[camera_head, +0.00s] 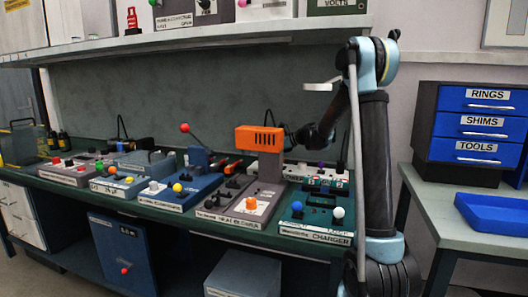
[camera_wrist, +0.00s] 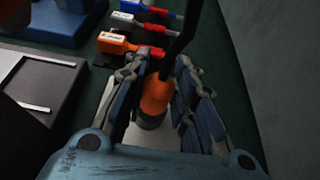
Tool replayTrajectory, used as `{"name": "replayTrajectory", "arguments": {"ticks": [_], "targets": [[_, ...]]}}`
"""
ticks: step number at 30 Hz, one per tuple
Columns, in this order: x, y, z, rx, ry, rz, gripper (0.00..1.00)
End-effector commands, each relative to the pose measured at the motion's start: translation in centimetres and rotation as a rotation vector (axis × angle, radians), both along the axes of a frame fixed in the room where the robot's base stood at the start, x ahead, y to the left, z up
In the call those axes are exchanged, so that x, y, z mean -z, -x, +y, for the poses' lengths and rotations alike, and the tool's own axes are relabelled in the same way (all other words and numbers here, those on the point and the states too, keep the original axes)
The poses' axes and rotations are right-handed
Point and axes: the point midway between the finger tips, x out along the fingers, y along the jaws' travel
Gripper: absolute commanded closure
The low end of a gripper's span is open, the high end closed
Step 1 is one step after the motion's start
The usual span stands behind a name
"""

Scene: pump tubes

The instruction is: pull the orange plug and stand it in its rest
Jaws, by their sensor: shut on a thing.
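In the wrist view my gripper (camera_wrist: 162,74) has its two fingers closed around the orange plug (camera_wrist: 155,95). The plug has a grey lower end, and a black cord rises from its other end. A pale surface shows beyond the plug, but I cannot tell whether they touch. In the head view the gripper and plug are hidden behind the orange-topped device (camera_head: 258,139); only my dark wrist shows to its right. I cannot identify the plug's rest with certainty.
Another orange connector with a red end (camera_wrist: 118,44) lies beside white and blue ones on the dark green bench. The charger unit (camera_head: 315,212) stands at the bench front. Several boxes with coloured knobs fill the left. A shelf (camera_head: 190,38) overhangs the back.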

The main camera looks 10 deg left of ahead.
Motion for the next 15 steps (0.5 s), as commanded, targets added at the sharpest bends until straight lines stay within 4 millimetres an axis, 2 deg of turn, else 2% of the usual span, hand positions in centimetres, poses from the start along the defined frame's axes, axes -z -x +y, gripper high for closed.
{"name": "replayTrajectory", "arguments": {"ticks": [12,13,15], "targets": [[0.82,-0.02,0.0,0.0,0.0,0.0,1.0],[0.79,-0.01,0.0,0.0,0.0,0.0,0.69],[0.79,-0.01,0.0,0.0,0.0,0.0,0.53]]}}
